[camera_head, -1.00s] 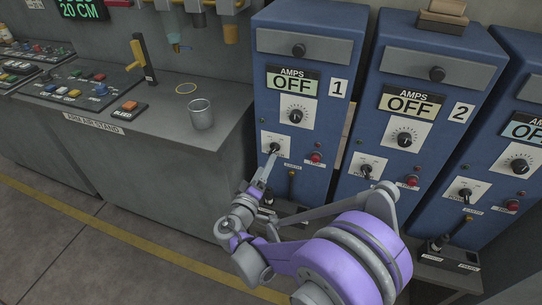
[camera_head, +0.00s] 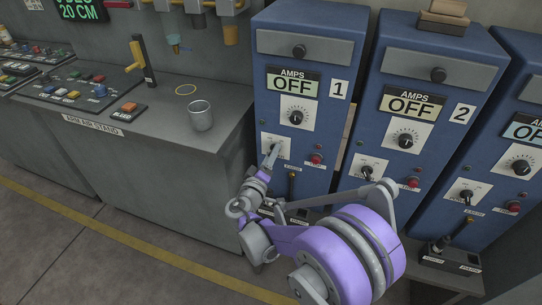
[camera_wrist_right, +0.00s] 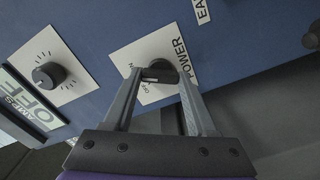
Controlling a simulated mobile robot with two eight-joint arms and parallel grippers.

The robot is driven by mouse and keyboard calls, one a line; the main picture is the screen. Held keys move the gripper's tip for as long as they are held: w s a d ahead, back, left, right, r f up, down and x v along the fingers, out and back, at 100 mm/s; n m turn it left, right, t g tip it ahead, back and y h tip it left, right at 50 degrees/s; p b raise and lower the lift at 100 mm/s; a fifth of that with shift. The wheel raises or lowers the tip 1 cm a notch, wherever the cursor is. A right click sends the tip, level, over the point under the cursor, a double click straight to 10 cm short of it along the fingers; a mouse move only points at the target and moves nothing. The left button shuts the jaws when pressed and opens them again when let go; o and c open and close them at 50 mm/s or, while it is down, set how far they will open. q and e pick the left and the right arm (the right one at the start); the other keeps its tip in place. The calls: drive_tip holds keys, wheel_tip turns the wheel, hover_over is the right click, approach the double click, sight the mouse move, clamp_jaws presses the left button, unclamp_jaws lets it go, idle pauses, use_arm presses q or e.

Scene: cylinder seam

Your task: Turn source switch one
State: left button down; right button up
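Source cabinet one (camera_head: 268,112) is the blue cabinet marked 1, and its display reads AMPS OFF. Its power switch (camera_wrist_right: 163,72) is a dark round knob with a short lever on a white plate labelled POWER. My right gripper (camera_head: 273,152) is at this plate in the head view and hides most of the switch. In the right wrist view my right gripper (camera_wrist_right: 160,75) has its fingers apart, the fingertips on either side of the switch. Whether they touch it I cannot tell. My left gripper is not in view.
Cabinet two (camera_head: 398,120), also showing OFF, stands to the right, with a third cabinet beyond. An amps dial (camera_wrist_right: 48,76) and a red button (camera_head: 316,159) are close to the switch. A grey bench with a metal cup (camera_head: 200,117) is to the left.

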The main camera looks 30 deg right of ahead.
drive_tip(key=c, duration=0.6)
drive_tip(key=shift+n, duration=0.4)
drive_tip(key=n+b, duration=0.1)
drive_tip(key=n, duration=1)
idle(0.3)
drive_tip(key=o, duration=1.4)
